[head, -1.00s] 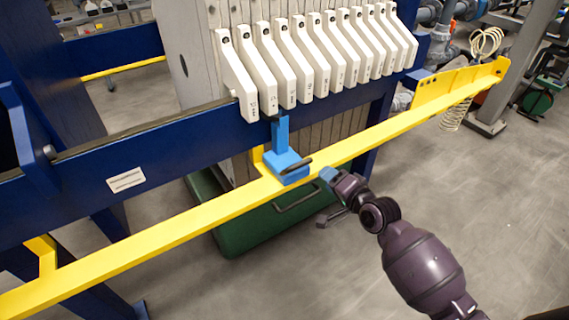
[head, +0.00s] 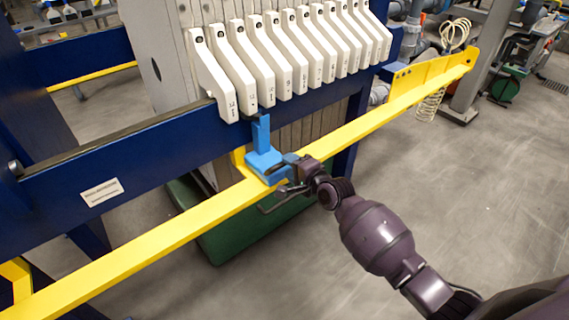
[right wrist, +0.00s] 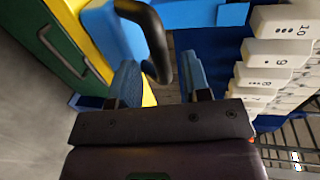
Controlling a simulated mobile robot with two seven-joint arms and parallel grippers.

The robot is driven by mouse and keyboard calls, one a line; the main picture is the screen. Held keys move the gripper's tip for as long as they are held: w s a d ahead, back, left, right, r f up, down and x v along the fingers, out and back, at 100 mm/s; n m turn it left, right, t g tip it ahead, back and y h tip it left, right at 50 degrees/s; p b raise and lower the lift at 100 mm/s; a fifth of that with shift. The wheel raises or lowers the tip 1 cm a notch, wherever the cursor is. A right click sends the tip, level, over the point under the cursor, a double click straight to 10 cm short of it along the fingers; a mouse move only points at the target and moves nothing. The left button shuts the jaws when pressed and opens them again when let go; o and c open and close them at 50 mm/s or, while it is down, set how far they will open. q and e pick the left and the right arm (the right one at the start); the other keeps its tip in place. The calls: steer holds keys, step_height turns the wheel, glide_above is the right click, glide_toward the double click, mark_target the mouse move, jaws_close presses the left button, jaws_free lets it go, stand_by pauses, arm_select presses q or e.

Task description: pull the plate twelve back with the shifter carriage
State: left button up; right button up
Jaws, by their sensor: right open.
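The shifter carriage (head: 263,160) is a blue block with an upright blue post, sitting on the yellow rail (head: 190,222). The post stands below the second white plate handle (head: 247,62) from the left. The labels on the left-hand handles are too small to read surely, so I cannot tell which is plate twelve. My right gripper (head: 285,173) is at the carriage. In the right wrist view my right gripper (right wrist: 160,80) is open, with the carriage's black bent handle (right wrist: 157,40) reaching between its fingers; contact is not clear. My left gripper is out of view.
A row of white plate handles runs rightward along the blue beam (head: 130,165); one reads 10 in the right wrist view (right wrist: 285,22). A green tray (head: 235,235) lies below the rail. Grey floor (head: 480,220) is open at the right.

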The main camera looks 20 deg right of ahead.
steer(key=shift+x, duration=1.35)
jaws_close()
